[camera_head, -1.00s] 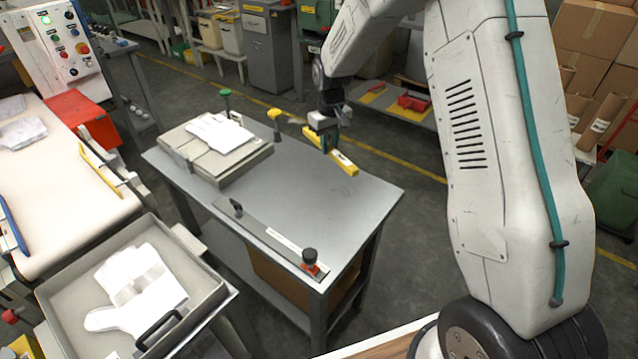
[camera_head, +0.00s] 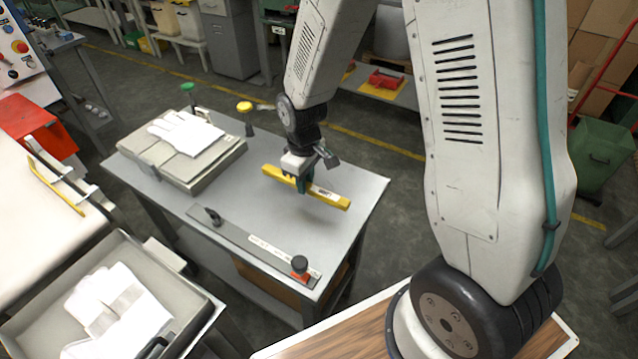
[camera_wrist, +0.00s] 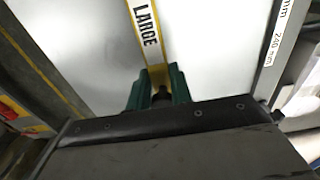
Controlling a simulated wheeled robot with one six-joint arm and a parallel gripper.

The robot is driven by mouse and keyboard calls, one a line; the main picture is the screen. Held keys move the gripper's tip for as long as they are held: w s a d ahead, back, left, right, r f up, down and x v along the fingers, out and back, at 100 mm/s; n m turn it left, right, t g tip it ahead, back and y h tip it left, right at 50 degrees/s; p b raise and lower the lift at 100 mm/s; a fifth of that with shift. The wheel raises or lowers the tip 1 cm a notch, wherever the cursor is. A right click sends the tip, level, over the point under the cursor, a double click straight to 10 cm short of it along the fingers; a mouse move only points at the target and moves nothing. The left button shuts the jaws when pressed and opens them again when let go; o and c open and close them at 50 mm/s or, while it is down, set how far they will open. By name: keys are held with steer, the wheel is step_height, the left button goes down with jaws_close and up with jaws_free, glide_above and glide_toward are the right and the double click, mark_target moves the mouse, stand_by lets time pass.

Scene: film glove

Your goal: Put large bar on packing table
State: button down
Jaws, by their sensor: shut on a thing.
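The large bar (camera_head: 325,194) is yellow with a pale label in its middle. In the wrist view the bar (camera_wrist: 148,35) shows the word LARGE. My gripper (camera_head: 303,184) is shut on the bar near its middle, with green fingers on both sides of it in the wrist view (camera_wrist: 158,88). The bar is level over the right half of the grey packing table (camera_head: 255,205). A shadow lies below it on the tabletop, so it looks a little above the surface; I cannot tell the exact gap.
A grey block with white gloves (camera_head: 187,134) stands on the table's left part. A ruler strip (camera_head: 250,240) with a black and red knob (camera_head: 299,268) runs along the front edge. A tray with a glove (camera_head: 178,278) is front left.

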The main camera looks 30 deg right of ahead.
steer(key=d, duration=0.5)
steer(key=shift+w+f, duration=0.25)
steer(key=shift+w, duration=0.05)
steer(key=shift+f, duration=1.75)
steer(key=c, duration=1.2)
jaws_free()
steer(key=shift+f, duration=0.1)
step_height(320, 180, up, 12)
steer(key=s+r+m, duration=0.3)
steer(key=s+r, duration=0.8)
steer(key=r, duration=0.2)
steer(key=s+r+m, duration=0.1)
steer(key=s+r, duration=0.1)
steer(key=s, duration=0.2)
steer(key=s+r+m, duration=0.1)
steer(key=s, duration=0.4)
steer(key=s+r+m+t, duration=0.1)
steer(key=s+r, duration=0.1)
steer(key=s, duration=0.2)
steer(key=shift+s+d+r+m, duration=0.1)
steer(key=shift+s+r+m, duration=0.1)
steer(key=shift+r+m, duration=0.15)
